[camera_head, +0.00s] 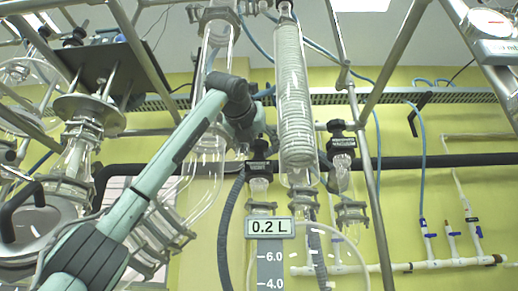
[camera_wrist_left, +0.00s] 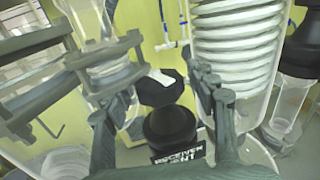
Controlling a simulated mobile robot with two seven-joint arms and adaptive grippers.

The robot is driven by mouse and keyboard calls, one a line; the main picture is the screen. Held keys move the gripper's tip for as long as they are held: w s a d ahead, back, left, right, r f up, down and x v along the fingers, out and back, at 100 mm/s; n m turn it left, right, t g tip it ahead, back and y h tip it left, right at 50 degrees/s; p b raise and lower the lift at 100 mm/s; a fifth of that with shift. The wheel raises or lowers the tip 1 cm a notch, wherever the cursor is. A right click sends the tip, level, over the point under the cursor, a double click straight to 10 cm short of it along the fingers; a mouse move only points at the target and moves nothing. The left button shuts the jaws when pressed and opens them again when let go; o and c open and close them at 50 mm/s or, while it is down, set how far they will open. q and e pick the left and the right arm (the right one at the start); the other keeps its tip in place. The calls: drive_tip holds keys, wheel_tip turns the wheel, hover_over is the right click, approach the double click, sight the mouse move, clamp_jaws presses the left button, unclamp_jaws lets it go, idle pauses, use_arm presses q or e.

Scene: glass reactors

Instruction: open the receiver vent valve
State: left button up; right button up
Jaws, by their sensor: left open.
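The receiver vent valve shows in the left wrist view as a black faceted knob (camera_wrist_left: 160,88) with a white mark on top, over a black body and a "RECEIVER VENT" label (camera_wrist_left: 178,155). My left gripper (camera_wrist_left: 165,94) is open, with one finger on each side of the knob; contact cannot be told. In the head view my left arm reaches up from the lower left, and the left gripper (camera_head: 246,118) is beside the coiled condenser, just above a black-topped valve (camera_head: 259,150) that appears to be the same one. My right gripper is not in view.
The glass coil condenser (camera_head: 295,95) stands close to the right of my gripper. A second black-topped valve (camera_head: 341,140) is beyond it. A glass column (camera_head: 208,150) is behind my arm. Metal frame rods (camera_head: 368,180) and a "0.2 L" display (camera_head: 269,227) are nearby.

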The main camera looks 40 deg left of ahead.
use_arm(q)
drive_tip(key=shift+a, duration=0.1)
drive_tip(key=c, duration=0.9)
drive_tip(key=n+y, duration=0.1)
drive_tip(key=g+y, duration=0.1)
drive_tip(key=shift+w+d+r+n+y+p, duration=0.1)
drive_tip(key=shift+d+n+y+p, duration=0.1)
drive_tip(key=shift+n+y+p, duration=0.15)
drive_tip(key=shift+c, duration=0.2)
drive_tip(key=n+g+y+p, duration=0.3)
drive_tip(key=n+g+y, duration=0.2)
drive_tip(key=g+y, duration=0.1)
drive_tip(key=shift+a+r+n, duration=0.1)
drive_tip(key=shift+n, duration=0.25)
drive_tip(key=shift+n+g+y+p, duration=0.35)
drive_tip(key=shift+n+g+p, duration=0.05)
drive_tip(key=shift+g+p, duration=0.1)
drive_tip(key=shift+a+f+g, duration=0.1)
drive_tip(key=shift+f+g, duration=0.1)
drive_tip(key=shift+g, duration=0.2)
drive_tip(key=shift+c, duration=0.2)
drive_tip(key=o, duration=0.9)
drive_tip(key=shift+c, duration=0.2)
drive_tip(key=shift+o, duration=0.6)
drive_tip(key=shift+s+a, duration=0.1)
drive_tip(key=shift+s, duration=0.1)
